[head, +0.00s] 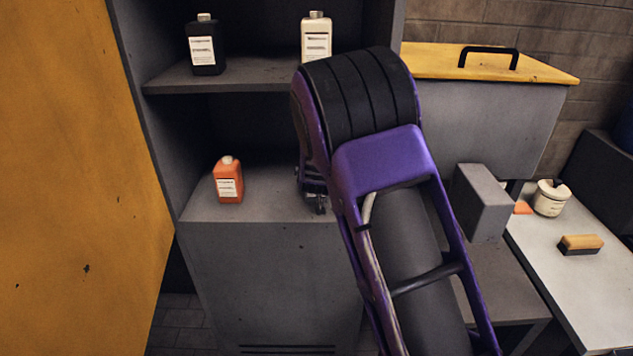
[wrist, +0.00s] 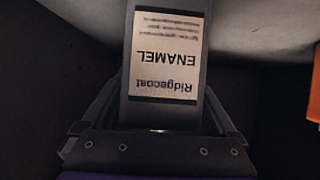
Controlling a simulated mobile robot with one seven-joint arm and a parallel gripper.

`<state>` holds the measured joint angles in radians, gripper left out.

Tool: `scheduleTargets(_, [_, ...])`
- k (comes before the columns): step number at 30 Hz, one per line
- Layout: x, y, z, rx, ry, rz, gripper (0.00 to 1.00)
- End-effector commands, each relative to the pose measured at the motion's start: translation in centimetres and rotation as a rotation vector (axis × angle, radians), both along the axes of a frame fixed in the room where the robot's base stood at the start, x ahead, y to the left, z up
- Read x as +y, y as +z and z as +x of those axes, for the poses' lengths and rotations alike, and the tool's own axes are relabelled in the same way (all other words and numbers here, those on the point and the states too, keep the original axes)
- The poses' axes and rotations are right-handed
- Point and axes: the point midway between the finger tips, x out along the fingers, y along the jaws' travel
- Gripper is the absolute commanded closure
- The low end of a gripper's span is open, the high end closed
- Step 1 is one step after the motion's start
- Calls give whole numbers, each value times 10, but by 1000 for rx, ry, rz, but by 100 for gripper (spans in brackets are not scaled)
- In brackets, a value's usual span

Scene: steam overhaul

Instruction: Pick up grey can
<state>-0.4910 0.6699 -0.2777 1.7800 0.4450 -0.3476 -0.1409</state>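The grey can (wrist: 165,107) shows in the wrist view with a white label reading Ridgecoat ENAMEL, upside down in that picture. It stands between the two fingers of my gripper (wrist: 165,95), close to the palm. The fingers lie close along both its sides; I cannot tell whether they press on it. In the head view my gripper (head: 314,196) is low in the cabinet, over the lower shelf surface (head: 265,205), mostly behind my purple arm. The grey can is hidden there.
An orange bottle (head: 228,182) stands left of my gripper on the same surface. A black bottle (head: 206,46) and a cream bottle (head: 316,38) stand on the shelf above (head: 240,75). A yellow door (head: 70,180) is at left. A bench (head: 590,290) at right holds a jar (head: 550,198) and a brush (head: 580,243).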

Motion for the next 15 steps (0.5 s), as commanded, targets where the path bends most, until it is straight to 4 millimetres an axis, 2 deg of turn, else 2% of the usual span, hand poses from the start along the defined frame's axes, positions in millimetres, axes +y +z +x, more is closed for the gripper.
scheduleTargets(1, [0,0,0,0,0,0,18])
scheduleTargets(2, [0,0,0,0,0,0,23])
scheduleTargets(12, [0,0,0,0,0,0,85])
scheduleTargets(15, [0,0,0,0,0,0,100])
